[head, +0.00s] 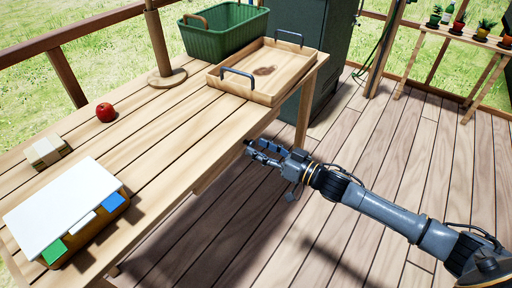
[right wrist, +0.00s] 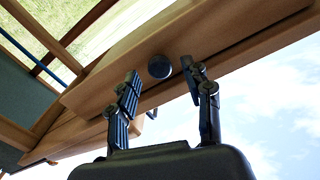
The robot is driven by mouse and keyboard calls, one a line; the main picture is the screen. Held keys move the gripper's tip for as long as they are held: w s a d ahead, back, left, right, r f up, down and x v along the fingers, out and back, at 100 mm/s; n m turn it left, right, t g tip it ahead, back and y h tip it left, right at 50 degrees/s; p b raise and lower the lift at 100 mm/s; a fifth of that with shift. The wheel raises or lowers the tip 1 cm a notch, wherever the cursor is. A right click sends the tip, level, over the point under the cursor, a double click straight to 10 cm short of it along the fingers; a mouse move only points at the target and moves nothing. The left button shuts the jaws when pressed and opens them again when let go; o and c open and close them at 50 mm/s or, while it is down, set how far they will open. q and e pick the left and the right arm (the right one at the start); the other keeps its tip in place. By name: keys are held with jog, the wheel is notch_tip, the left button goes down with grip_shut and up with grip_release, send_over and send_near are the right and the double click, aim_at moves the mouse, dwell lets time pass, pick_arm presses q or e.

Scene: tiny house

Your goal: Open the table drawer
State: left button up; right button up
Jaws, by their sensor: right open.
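The wooden table (head: 170,125) runs along the left of the head view; its drawer front is hidden there under the top's edge. In the right wrist view the table's wooden front (right wrist: 215,42) crosses the picture, with a round dark knob (right wrist: 160,66) on it. My right gripper (head: 262,152) is beside the table's front edge in the head view. In the right wrist view its two fingers (right wrist: 160,80) are apart, one on each side of the knob, with gaps showing between fingers and knob. The drawer looks shut, though its seams are hard to make out. My left gripper is out of view.
A wooden tray (head: 262,92) with dark handles and a green basket (head: 225,42) stand at the table's far end. A red apple (head: 106,112), a small pale block (head: 46,151) and a white-topped box (head: 63,208) are on the tabletop. The deck floor (head: 345,170) right of the table is clear.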

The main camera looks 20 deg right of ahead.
jog(key=shift+x, duration=0.95)
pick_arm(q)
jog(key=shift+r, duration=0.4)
pick_arm(e)
grip_shut()
jog(key=shift+s, duration=0.1)
